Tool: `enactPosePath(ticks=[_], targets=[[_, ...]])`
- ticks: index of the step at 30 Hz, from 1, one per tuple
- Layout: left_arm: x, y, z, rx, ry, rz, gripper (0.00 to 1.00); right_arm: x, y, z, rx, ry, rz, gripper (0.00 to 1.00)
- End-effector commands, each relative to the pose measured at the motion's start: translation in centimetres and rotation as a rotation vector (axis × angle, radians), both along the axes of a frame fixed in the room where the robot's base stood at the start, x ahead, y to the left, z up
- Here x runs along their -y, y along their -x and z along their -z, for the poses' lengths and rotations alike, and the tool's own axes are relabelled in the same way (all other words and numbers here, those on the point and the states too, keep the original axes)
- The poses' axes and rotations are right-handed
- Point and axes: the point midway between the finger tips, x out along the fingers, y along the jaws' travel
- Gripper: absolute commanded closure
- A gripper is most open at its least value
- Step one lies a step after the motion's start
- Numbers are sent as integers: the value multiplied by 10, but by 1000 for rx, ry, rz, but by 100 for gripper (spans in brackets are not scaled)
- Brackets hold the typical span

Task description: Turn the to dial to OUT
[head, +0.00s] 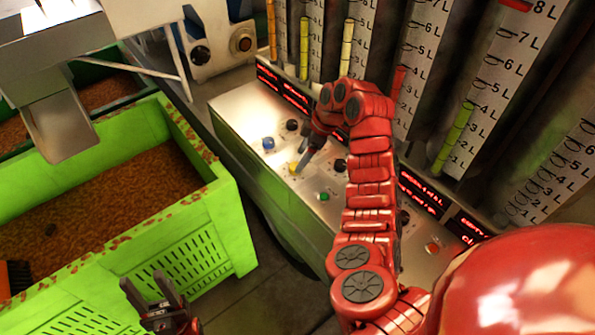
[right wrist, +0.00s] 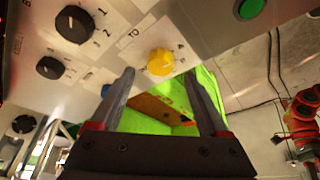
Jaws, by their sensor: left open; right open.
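The TO dial is a small yellow knob (head: 294,168) on the metal control panel (head: 245,108) in the head view. In the right wrist view the yellow knob (right wrist: 160,62) sits beside the printed word "TO", with small marks around it that are too small to read. My right gripper (head: 302,163) is open at the knob in the head view. In the right wrist view its fingertips (right wrist: 160,74) lie on either side of the knob, and I cannot tell whether they touch it. My left gripper (head: 156,292) is open and empty, low in the head view, away from the panel.
Black knobs (right wrist: 75,24) and a green button (right wrist: 250,9) are near the yellow knob. A blue knob (head: 268,144) is also on the panel. A green crate (head: 205,230) of brown material stands left of the panel. Tall litre gauges (head: 490,80) rise behind it.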

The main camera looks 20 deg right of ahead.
Motion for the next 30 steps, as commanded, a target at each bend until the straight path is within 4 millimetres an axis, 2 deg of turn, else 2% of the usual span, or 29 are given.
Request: enactPosePath(ticks=[1,3,7,17,20,30], targets=[[0,0,6,0,0,0,50,-3,-1,12,-2,-2,0,21],[0,0,-5,0,0,0,50,-8,-2,15,-6,-3,-2,21],[0,0,-7,0,0,0,50,-11,-5,26,-1,-1,1,21],[0,0,-7,0,0,0,50,-12,-6,32,0,0,1,21],[0,0,-7,0,0,0,50,-12,-6,32,0,0,0,36],[0,0,-7,0,0,0,50,-12,-6,32,0,0,1,97]])
